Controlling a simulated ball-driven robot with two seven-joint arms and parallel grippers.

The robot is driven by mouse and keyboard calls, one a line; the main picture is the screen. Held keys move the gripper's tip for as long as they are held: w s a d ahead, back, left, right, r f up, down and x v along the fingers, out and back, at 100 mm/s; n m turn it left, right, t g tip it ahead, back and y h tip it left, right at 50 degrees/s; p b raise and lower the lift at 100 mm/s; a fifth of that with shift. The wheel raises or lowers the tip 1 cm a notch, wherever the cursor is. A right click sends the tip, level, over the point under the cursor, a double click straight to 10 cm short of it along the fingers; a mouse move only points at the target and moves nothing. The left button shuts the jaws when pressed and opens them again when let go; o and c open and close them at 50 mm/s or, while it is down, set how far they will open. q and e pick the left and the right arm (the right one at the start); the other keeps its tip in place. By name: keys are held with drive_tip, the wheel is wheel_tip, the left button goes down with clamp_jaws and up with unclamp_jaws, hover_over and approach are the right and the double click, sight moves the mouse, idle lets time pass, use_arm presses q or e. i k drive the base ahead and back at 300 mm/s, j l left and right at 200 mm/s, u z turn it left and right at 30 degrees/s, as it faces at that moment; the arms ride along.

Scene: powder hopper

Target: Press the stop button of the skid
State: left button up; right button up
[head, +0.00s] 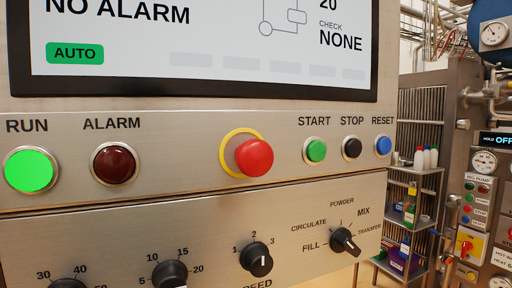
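The stop button (351,148) is a round black button with a silver rim under the label STOP. It sits on the steel control panel (200,200) at the right of the head view, between the green START button (315,150) and the blue RESET button (383,145). Neither of my grippers shows in the head view, and nothing covers the button.
A large red mushroom button (254,157) on a yellow ring sticks out left of START. The RUN lamp (31,171) is lit green and the ALARM lamp (115,164) is dark red. Several black knobs (344,241) sit below. The screen (200,50) reads NO ALARM.

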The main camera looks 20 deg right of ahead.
sight(354, 146)
drive_tip(key=z, duration=1.25)
